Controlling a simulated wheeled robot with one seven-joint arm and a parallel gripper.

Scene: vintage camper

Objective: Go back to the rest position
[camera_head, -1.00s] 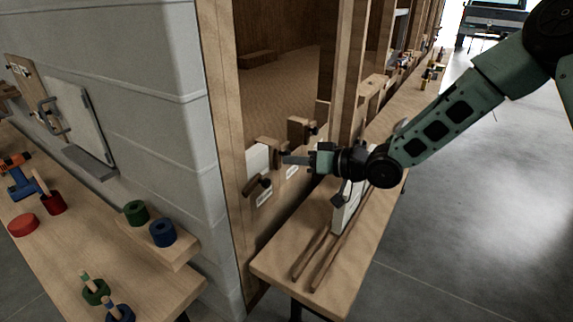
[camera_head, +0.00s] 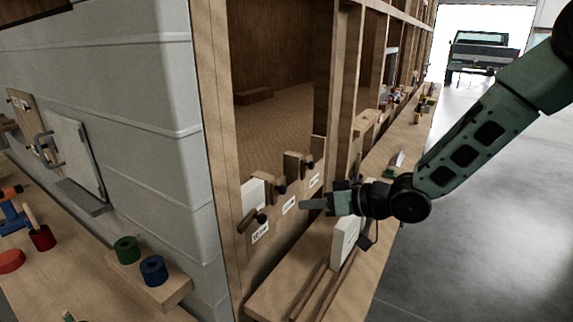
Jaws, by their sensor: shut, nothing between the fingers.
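My gripper (camera_head: 312,204) is shut and empty. It points left, in front of the labelled wooden panel (camera_head: 276,226) on the camper wall. Dark knobs or pegs on wooden blocks (camera_head: 293,166) stick out of this panel, and white labels sit below them. The fingertips appear apart from the knobs. My arm reaches in from the upper right. A white upright board (camera_head: 345,240) stands on the bench just below my gripper.
A long wooden bench (camera_head: 262,297) runs along the wall, with sticks (camera_head: 308,292) on it. At left, another bench holds a green ring (camera_head: 127,250), a blue ring (camera_head: 152,270) and a red cup (camera_head: 41,238). Grey floor (camera_head: 480,230) is open at right. A vehicle (camera_head: 480,52) stands behind.

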